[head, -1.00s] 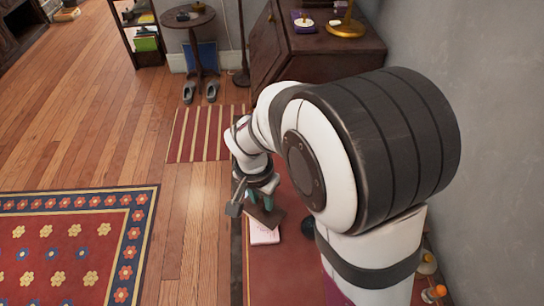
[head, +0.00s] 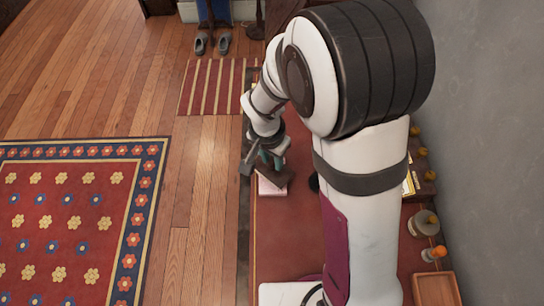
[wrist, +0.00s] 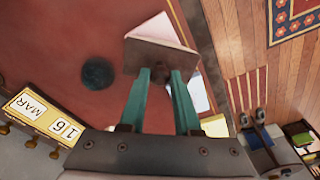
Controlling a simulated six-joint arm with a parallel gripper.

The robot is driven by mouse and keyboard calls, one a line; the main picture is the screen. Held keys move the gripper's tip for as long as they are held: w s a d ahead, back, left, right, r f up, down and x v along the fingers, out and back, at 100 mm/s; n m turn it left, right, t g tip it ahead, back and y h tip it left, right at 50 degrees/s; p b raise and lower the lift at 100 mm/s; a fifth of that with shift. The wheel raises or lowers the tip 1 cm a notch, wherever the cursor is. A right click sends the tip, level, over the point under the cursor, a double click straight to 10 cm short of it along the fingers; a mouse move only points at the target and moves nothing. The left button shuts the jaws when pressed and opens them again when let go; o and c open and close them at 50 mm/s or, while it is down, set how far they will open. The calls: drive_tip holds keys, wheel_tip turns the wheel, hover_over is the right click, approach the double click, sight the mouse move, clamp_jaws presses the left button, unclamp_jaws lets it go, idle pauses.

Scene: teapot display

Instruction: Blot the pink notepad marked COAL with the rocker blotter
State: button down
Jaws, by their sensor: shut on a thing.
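The pink notepad (head: 268,188) lies on the red desk top near its left edge, partly hidden by the blotter. It also shows in the wrist view (wrist: 162,28), beyond the blotter; no lettering can be read on it. My gripper (head: 265,162) is shut on the rocker blotter (head: 277,178), a brown block. In the wrist view, the teal fingers of my gripper (wrist: 165,76) meet the blotter's (wrist: 160,58) near side. The blotter overlaps the notepad in both views; I cannot tell whether they touch.
A dark round object (wrist: 97,72) stands on the red desk top (head: 280,235) near the notepad. A calendar reading MAR 16 (wrist: 45,115) is at the wrist view's left. A wooden tray (head: 436,288) and small jars (head: 424,222) line the wall side. My arm hides much of the desk.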

drive_tip(key=shift+f, duration=0.4)
idle(0.5)
drive_tip(key=shift+s, duration=0.1)
drive_tip(key=shift+s+d+t+y, duration=0.4)
drive_tip(key=shift+t+y, duration=0.2)
drive_tip(key=shift+y, duration=0.1)
drive_tip(key=shift+d, duration=0.25)
drive_tip(key=shift+a, duration=0.4)
drive_tip(key=shift+w+a+g+h, duration=0.25)
drive_tip(key=shift+w+g+h, duration=0.2)
drive_tip(key=shift+g+h, duration=0.2)
drive_tip(key=shift+f, duration=0.1)
drive_tip(key=shift+w+a+g+h, duration=0.6)
drive_tip(key=shift+g+h, duration=0.15)
drive_tip(key=shift+h, duration=0.2)
